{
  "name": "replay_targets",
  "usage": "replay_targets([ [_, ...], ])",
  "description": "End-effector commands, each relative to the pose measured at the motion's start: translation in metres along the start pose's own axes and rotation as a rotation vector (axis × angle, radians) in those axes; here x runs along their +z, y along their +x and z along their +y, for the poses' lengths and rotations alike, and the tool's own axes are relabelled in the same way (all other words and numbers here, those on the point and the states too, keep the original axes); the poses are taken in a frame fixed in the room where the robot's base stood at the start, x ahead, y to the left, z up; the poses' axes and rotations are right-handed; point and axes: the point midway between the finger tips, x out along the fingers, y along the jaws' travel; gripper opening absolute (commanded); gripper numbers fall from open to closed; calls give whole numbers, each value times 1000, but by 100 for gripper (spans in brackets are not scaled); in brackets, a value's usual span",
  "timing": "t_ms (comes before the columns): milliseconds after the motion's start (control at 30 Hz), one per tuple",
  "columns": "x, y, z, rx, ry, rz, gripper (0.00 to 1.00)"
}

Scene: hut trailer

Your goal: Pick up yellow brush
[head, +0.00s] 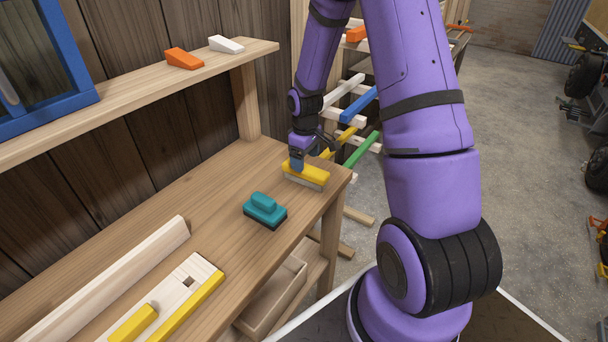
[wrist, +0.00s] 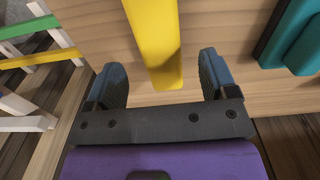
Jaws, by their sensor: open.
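The yellow brush (head: 308,174) lies on the wooden workbench near its right end in the head view, with pale bristles along its lower edge. In the wrist view the yellow brush (wrist: 157,45) runs up from between my gripper's fingers to the top edge. My gripper (head: 297,163) is at the brush's left end. In the wrist view my gripper (wrist: 162,85) is open, one dark blue finger on each side of the brush's near end, with gaps on both sides. I cannot tell the exact height of the fingers over the bench.
A teal block-like tool (head: 265,210) sits on the workbench (head: 190,220) near the brush. A shelf (head: 150,83) above carries an orange and a white wedge. A rack with coloured bars (head: 362,150) stands past the bench's right end. Wooden pieces lie at front left.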

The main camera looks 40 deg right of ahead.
Motion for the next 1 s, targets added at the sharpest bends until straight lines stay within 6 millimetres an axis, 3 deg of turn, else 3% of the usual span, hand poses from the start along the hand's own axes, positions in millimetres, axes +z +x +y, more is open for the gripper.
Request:
replay_targets([
  [267,0,19,0,-1,0,-2,79],
  [600,0,60,0,0,0,-1,79],
  [933,0,65,0,1,1,1,79],
  [1000,0,65,0,1,1,0,63],
])
